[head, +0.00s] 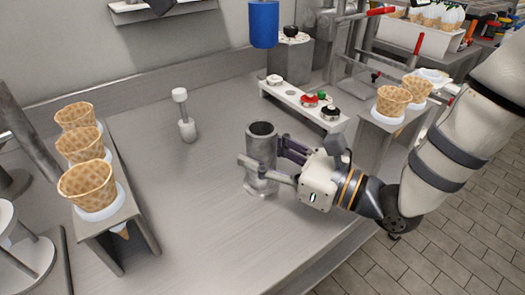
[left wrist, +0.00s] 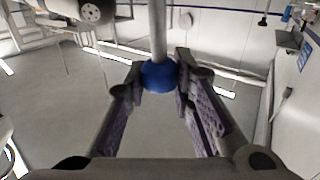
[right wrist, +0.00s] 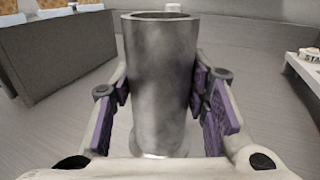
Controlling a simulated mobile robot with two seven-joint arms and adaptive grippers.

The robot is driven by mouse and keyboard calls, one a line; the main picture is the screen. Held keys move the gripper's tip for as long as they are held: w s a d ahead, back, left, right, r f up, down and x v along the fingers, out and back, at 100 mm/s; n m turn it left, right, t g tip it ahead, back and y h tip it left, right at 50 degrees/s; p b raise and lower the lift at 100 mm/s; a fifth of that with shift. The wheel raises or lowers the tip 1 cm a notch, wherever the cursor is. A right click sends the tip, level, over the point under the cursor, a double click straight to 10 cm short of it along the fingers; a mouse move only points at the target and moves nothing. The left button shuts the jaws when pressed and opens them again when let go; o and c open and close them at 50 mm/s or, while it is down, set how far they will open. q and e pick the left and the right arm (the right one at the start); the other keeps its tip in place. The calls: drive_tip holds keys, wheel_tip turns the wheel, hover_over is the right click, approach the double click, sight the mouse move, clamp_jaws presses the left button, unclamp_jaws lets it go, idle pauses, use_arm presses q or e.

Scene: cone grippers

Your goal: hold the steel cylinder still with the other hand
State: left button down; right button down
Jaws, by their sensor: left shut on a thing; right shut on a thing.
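The steel cylinder (head: 261,133) stands upright on the steel counter, open at the top, on a round, clear-looking base. My right gripper (head: 264,158) has a finger on either side of it. In the right wrist view the steel cylinder (right wrist: 160,70) fills the space between the purple-padded fingers, which are shut on it. My left gripper (left wrist: 158,72) is outside the head view. In the left wrist view its fingers are shut on a blue ball knob (left wrist: 159,77) on the end of a metal rod (left wrist: 158,30).
Waffle cones stand in a metal rack (head: 92,222) at left and in another rack (head: 383,118) at right. A white-headed tool (head: 187,130) stands behind the cylinder. A white strip with coloured knobs (head: 290,96) lies at the back right. The counter (head: 195,215) left of the cylinder is clear.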

sight(260, 2)
idle(0.3)
use_arm(q)
wheel_tip(260, 2, down, 8)
drive_tip(key=shift+a+r, duration=0.1)
drive_tip(key=shift+f, duration=2.05)
wheel_tip(260, 2, down, 9)
drive_tip(key=shift+f, duration=0.15)
idle(3.8)
drive_tip(key=c, duration=1.3)
unclamp_jaws()
wheel_tip(260, 2, up, 10)
